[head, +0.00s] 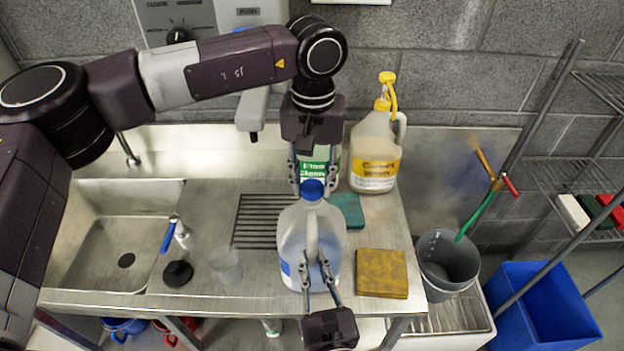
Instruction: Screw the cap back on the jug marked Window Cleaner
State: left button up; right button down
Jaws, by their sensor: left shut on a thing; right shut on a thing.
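A translucent jug (293,232) with a blue label (287,270) stands on the steel counter; the label's words are hidden or cannot be read. A blue cap (312,190) is at the top of its neck; I cannot tell whether it is threaded on. My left gripper (312,188) points down from above, its fingers on either side of the cap, shut on it. My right gripper (315,268) reaches in from the front edge, shut on the jug at its handle side, low down.
A green-labelled jug (318,168) stands behind, partly hidden by my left gripper. A yellow-topped jug (374,150) is behind right. A teal pad (347,210) and brown sponge (381,272) lie right; a clear cup (227,266) and black disc (178,273) lie left, near the sink (120,240).

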pick_arm(q)
jog(key=shift+f, duration=0.6)
jog(key=m, duration=0.5)
jog(key=shift+m, duration=0.3)
jog(key=m, duration=0.4)
jog(key=shift+w, duration=0.1)
jog(key=o, duration=0.7)
jog(key=shift+r, duration=0.1)
